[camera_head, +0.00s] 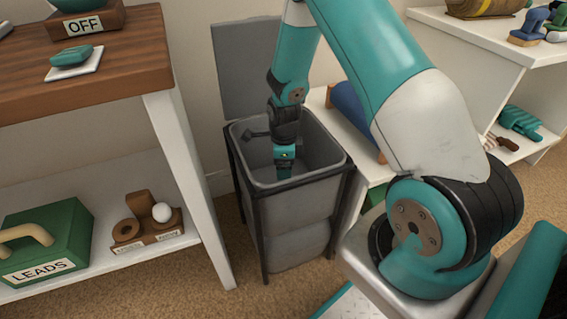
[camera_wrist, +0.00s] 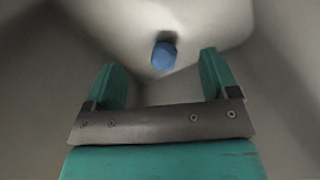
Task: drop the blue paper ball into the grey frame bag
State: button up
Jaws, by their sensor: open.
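The grey frame bag (camera_head: 299,203) stands on the floor between the two shelf units, with a dark frame and an open top. My gripper (camera_head: 284,172) reaches down into its mouth from above; the fingertips are partly hidden in the head view. In the wrist view my gripper (camera_wrist: 165,82) has its two teal fingers spread apart with nothing between them. The blue paper ball (camera_wrist: 164,56) is beyond the fingertips, apart from them, against the pale inside of the bag. The ball is not visible in the head view.
A grey lid (camera_head: 246,65) stands up behind the bag. A wooden-topped shelf (camera_head: 130,75) is close on the left, holding a green LEADS box (camera_head: 50,232) below. A white shelf (camera_head: 365,165) with a blue roll (camera_head: 355,118) is close on the right.

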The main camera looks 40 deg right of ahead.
notch_tip(320, 180, up, 17)
jog(key=p, duration=0.6)
jog(key=shift+r, duration=0.2)
